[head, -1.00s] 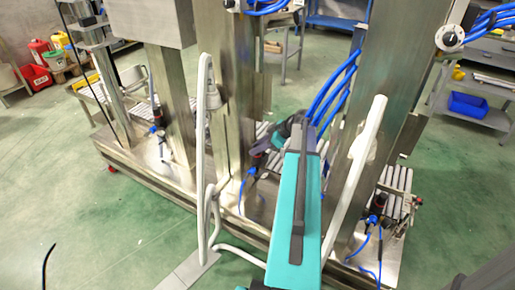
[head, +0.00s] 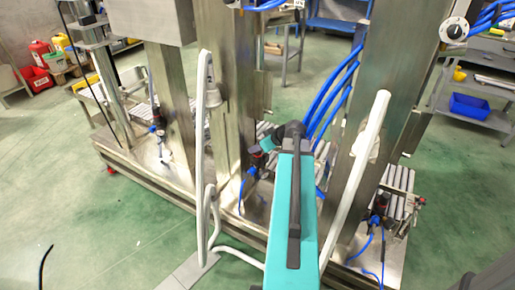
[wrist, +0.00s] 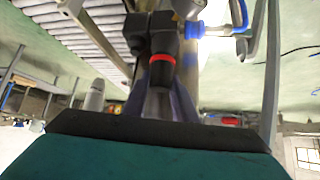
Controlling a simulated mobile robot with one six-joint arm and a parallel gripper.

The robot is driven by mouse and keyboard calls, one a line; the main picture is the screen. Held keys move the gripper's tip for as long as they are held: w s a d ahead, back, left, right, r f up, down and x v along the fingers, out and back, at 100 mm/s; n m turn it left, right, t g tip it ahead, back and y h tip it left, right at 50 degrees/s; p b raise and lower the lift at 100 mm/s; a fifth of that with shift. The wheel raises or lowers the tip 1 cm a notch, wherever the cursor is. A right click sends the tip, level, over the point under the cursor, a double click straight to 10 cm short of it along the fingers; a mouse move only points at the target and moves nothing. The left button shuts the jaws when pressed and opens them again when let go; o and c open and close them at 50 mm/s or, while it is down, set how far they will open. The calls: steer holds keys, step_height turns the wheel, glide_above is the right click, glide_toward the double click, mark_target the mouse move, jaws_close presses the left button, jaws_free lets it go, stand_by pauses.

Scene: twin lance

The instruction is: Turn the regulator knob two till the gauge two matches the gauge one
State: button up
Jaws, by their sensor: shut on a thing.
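A dark regulator with a red ring (wrist: 162,58) fills the upper middle of the wrist view. Its knob end lies between the fingers of my gripper (wrist: 162,105), which is shut on it. In the head view a matching dark regulator (head: 258,157) stands at the machine's middle column, just left of my teal arm, with my wrist close by. The fingers cannot be made out there. Another regulator (head: 378,205) stands at the right column, clear of my arm. No gauge dial can be read in either view, so I cannot compare gauge one and gauge two.
Blue hoses (head: 332,92) run down beside the right column. A pale bent tube (head: 203,150) rises left of my arm, and another (head: 360,170) slants up on its right. Rollers (wrist: 75,30) show in the wrist view. The green floor is open at the front left.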

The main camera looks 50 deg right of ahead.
stand_by(0.4)
steer(key=o, duration=1)
steer(key=shift+o, duration=0.2)
steer(key=b+v, duration=0.4)
steer(key=v, duration=0.9)
steer(key=shift+s+r, duration=0.25)
steer(key=shift+s, duration=0.05)
steer(key=shift+a, duration=0.1)
